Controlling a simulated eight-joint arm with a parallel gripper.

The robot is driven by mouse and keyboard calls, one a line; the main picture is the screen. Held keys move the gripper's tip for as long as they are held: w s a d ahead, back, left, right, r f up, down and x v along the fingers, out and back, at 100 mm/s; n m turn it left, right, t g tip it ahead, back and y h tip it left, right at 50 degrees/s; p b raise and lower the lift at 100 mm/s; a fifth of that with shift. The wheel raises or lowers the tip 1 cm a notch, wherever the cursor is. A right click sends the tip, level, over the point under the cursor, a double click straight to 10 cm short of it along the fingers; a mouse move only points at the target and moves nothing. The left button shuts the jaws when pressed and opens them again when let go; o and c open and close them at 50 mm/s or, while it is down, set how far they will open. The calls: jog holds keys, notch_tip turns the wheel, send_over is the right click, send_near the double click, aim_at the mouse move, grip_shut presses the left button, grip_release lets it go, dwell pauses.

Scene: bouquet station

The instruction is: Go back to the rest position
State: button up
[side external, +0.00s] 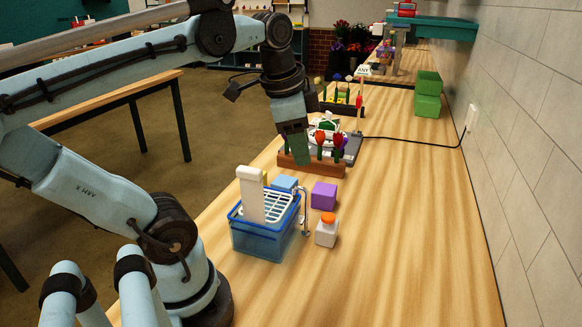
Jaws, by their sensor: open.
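My gripper (294,150) hangs from the end of my arm above the wooden bench, pointing down. Its fingers are seen nearly edge-on, in front of the left part of a brown wooden rack (312,172). I cannot tell whether the fingertips touch the rack or are apart from it. I see nothing held between the fingers. The rack holds small red and white flower-like pieces (321,136) with green parts, just right of the gripper. Part of the rack is hidden behind the gripper.
A blue basket (262,243) with a white grid stands nearer on the bench (420,230), beside a purple block (323,195) and an orange-capped white bottle (327,231). Green bins (427,104) stand by the right wall. A black cable (413,145) runs to the wall. The bench's right front is clear.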

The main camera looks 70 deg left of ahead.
jog(key=w+d+f+n+t, duration=0.4)
jog(key=d+f, duration=0.2)
jog(key=f, duration=0.3)
jog(key=shift+w+d+f+n+h, duration=0.15)
jog(key=shift+d+f+n+h, duration=0.15)
jog(key=shift+d+n+h, duration=0.1)
